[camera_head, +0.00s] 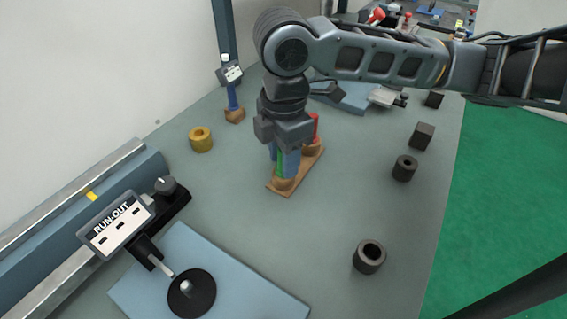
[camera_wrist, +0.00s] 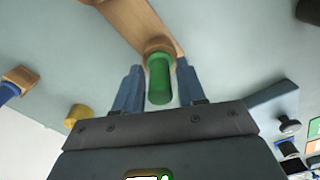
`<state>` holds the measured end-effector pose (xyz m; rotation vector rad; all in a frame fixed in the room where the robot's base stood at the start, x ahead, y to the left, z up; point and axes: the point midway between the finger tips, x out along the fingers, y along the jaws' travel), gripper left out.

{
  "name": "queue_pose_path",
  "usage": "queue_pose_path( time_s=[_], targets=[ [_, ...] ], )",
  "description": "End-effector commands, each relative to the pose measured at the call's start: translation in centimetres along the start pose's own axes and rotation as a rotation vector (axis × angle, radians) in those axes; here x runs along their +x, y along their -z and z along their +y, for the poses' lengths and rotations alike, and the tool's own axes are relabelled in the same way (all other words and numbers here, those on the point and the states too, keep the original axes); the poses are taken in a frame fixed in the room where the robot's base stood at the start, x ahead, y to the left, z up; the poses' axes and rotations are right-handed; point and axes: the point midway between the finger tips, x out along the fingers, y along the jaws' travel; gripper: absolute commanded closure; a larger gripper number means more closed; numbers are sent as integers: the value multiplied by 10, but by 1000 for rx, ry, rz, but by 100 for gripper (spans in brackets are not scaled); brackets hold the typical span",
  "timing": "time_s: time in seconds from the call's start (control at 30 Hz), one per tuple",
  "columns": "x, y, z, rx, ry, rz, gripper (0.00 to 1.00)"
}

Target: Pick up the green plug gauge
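The green plug gauge (camera_wrist: 160,80) stands upright in a wooden stand (camera_wrist: 138,22). In the head view, a sliver of the green gauge (camera_head: 278,162) shows between my fingers above the near end of the stand (camera_head: 281,190). My gripper (camera_head: 284,165) points down over it. In the wrist view, my gripper's blue fingers (camera_wrist: 158,92) are on either side of the gauge, with a gap on both sides. The gripper is open and holds nothing. A red gauge (camera_head: 314,127) stands at the far end of the same stand, partly hidden by my gripper.
A yellow ring (camera_head: 200,139) and a blue gauge (camera_head: 232,97) on a wooden base are to the left. Dark rings (camera_head: 369,257) (camera_head: 404,168) and a dark block (camera_head: 422,136) are to the right. A run-out fixture (camera_head: 118,222) is at the front left.

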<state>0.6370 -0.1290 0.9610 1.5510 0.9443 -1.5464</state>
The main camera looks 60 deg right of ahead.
Motion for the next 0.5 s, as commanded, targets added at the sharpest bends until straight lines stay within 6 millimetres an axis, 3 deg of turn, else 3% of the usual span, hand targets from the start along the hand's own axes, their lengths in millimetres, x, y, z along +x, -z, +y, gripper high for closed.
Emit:
queue_pose_path(
  time_s=[0.4,0.5],
  targets=[
    [0,0,0,0,0,0,100],
    [0,0,0,0,0,0,100]
  ],
)
